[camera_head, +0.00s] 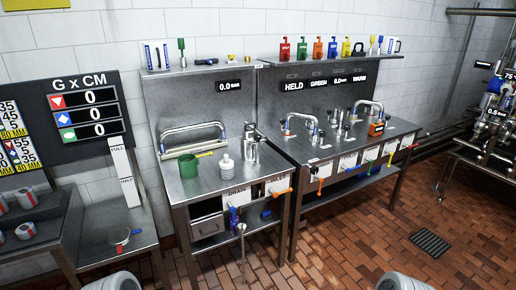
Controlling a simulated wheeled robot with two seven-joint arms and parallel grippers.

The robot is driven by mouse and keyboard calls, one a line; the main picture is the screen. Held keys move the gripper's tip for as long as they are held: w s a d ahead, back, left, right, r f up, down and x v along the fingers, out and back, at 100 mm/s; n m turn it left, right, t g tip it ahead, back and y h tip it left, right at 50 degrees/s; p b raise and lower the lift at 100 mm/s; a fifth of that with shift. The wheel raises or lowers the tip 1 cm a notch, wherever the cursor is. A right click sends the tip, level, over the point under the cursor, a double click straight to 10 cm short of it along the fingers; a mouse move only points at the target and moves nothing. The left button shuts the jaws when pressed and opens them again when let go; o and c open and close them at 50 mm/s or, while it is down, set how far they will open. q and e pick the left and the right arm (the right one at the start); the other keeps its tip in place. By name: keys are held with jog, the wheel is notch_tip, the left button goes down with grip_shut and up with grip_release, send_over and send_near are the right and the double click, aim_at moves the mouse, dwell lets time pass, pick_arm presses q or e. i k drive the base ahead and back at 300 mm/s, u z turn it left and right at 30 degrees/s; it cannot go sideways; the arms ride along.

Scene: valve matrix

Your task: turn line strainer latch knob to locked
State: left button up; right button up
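I cannot pick out the line strainer or its latch knob with certainty at this size. Pipework with blue and red fittings (494,86) stands at the far right, partly cut off by the picture edge. A steel bench (222,190) in the middle carries several valve handles on its front: a blue one (234,218) pointing down and an orange one (281,191). Pale rounded parts at the bottom edge look like my own arms. Neither gripper's fingers show.
A second steel bench (345,148) adjoins on the right, with coloured handles along its front. A low side table (100,253) and scoreboard (86,108) are at the left. Brick floor (345,245) in front is mostly clear, with a dark drain grate (431,242).

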aim_at(257, 138)
jog(key=z, duration=0.95)
jog(key=i, duration=1.2)
jog(key=u, duration=0.4)
